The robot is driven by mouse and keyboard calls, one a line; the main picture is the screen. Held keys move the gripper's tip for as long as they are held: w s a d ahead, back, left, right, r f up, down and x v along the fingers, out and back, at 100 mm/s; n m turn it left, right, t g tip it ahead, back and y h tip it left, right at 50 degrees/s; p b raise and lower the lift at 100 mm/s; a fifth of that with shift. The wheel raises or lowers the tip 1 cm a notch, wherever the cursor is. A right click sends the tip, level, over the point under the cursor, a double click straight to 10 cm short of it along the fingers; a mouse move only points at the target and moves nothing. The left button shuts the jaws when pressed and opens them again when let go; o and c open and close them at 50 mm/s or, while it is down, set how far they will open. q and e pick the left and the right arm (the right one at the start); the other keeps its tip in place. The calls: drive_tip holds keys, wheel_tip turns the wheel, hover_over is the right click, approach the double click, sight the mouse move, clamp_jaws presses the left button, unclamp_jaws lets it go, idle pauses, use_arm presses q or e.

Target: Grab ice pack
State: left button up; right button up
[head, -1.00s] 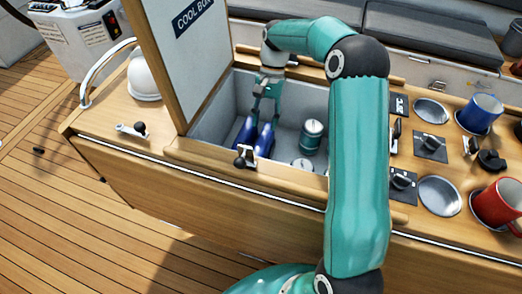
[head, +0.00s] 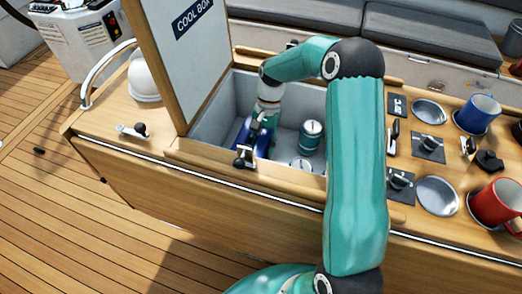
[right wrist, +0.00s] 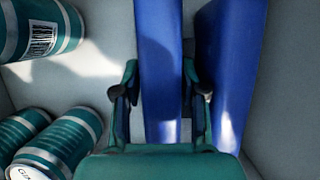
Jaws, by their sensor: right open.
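Two blue ice packs stand on edge side by side at the left end of the open cool box. In the right wrist view one ice pack (right wrist: 160,45) lies between the open fingers of my right gripper (right wrist: 160,97). The other ice pack (right wrist: 232,60) is just to the right, with one finger in the gap between the two. In the head view my right gripper (head: 257,130) reaches down into the box and mostly covers the blue packs (head: 240,128). Contact with the pack cannot be told. My left gripper is not in view.
A green can (head: 311,137) stands in the cool box (head: 222,112), with another can top (head: 302,164) near the front wall. The raised lid (head: 185,60) is at the left. A blue mug (head: 478,114) and red mug (head: 496,202) stand at the right.

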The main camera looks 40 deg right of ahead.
drive_tip(key=shift+f, duration=0.2)
idle(0.3)
clamp_jaws()
